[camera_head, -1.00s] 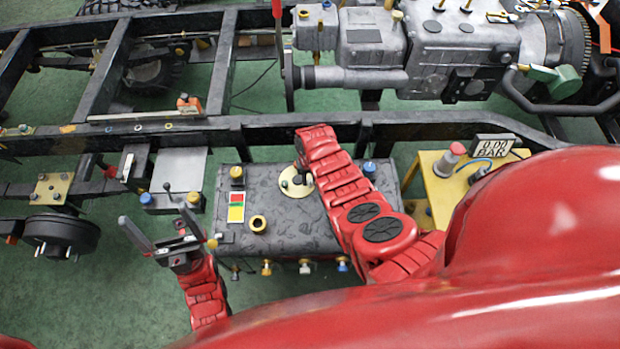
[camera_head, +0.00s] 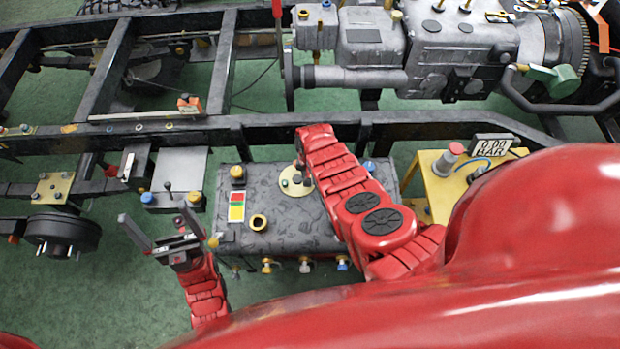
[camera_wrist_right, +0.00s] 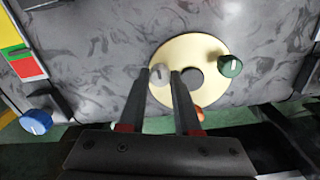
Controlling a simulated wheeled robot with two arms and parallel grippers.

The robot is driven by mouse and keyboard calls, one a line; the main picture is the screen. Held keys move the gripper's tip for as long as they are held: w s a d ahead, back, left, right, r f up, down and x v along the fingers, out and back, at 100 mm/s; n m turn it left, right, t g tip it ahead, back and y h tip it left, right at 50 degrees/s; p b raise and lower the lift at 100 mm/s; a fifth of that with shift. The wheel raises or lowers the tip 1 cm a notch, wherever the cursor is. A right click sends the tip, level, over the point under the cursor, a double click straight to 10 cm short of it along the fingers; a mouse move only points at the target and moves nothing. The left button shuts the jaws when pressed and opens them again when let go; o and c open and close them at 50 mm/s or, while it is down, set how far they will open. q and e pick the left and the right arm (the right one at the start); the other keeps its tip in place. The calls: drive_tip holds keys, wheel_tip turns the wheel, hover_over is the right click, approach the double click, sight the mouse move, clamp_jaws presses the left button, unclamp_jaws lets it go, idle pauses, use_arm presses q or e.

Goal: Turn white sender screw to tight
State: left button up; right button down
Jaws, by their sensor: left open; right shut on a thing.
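The white sender screw (camera_wrist_right: 158,76) is a small pale grey-white knob near the left edge of the round cream sender plate (camera_wrist_right: 215,47), in the right wrist view. My right gripper (camera_wrist_right: 159,74) is shut on it, one dark finger on each side. In the head view the plate (camera_head: 291,189) lies on the grey mottled tank (camera_head: 285,225); my right arm hides the right gripper and the screw there. My left gripper (camera_head: 152,214) is open and empty, left of the tank.
A green knob (camera_wrist_right: 231,67) and a partly hidden orange knob (camera_wrist_right: 199,114) sit on the same plate. A blue knob (camera_wrist_right: 36,122) is at the left. The chassis rail (camera_head: 270,131) runs behind the tank; a yellow stand (camera_head: 438,186) is to its right.

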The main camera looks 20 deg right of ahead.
drive_tip(key=c, duration=0.6)
unclamp_jaws()
drive_tip(key=shift+w+r+p, duration=0.1)
drive_tip(key=shift+r+p, duration=0.4)
drive_tip(key=shift+r, duration=0.35)
drive_tip(key=shift+r+p, duration=0.3)
drive_tip(key=shift+r, duration=0.55)
wheel_tip(320, 180, up, 14)
drive_tip(key=shift+b, duration=0.4)
